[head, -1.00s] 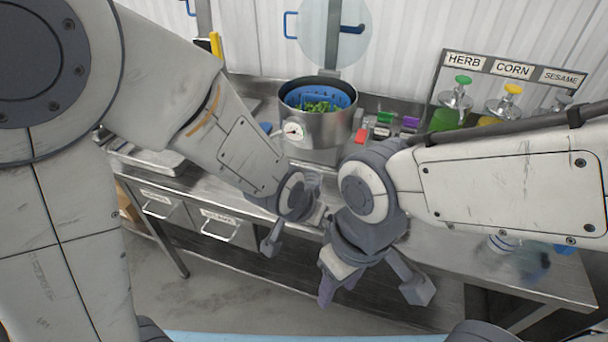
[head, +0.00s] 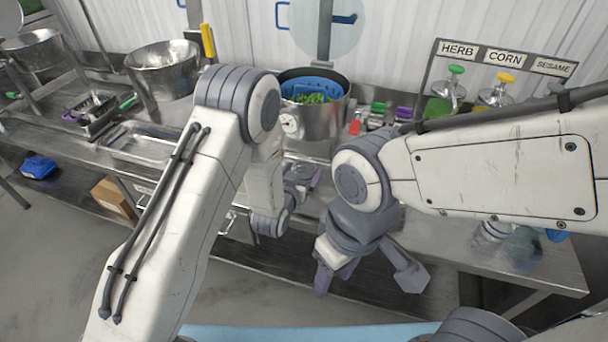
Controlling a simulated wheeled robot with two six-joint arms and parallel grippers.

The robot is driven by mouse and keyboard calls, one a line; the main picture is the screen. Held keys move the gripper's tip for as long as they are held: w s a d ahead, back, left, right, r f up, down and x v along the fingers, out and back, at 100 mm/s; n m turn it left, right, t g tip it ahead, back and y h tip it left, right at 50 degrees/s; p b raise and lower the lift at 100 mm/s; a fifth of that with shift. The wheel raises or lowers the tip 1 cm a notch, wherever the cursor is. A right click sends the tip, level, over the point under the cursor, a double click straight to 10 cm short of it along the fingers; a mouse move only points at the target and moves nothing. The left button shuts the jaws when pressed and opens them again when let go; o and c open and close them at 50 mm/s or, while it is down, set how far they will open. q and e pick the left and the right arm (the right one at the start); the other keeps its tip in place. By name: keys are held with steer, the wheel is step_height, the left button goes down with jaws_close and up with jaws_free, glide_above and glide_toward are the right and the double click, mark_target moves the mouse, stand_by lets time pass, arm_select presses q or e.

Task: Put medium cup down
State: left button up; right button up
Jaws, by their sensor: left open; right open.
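I cannot make out a medium cup; the area around my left gripper is mostly hidden by my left arm. My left gripper (head: 303,188) is open, low over the worktop in front of the steel pot (head: 318,124), partly covered by its own wrist. My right gripper (head: 368,280) is open and empty, pointing down in front of the worktop's front edge, lower in the picture than the left one.
The pot holds a blue basket (head: 325,84) with greens. Small coloured-top items (head: 378,112) stand right of it. Herb and corn dispensers (head: 493,95) stand at back right. A steel bowl (head: 163,72) and a shallow tray (head: 142,143) are at left.

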mark_target(307, 163)
arm_select(q)
steer(key=p+x, duration=0.2)
steer(key=x, duration=0.3)
steer(key=shift+w, duration=0.2)
steer(key=shift+w+f+p, duration=0.15)
steer(key=shift+w+p, duration=0.15)
steer(key=c, duration=1.4)
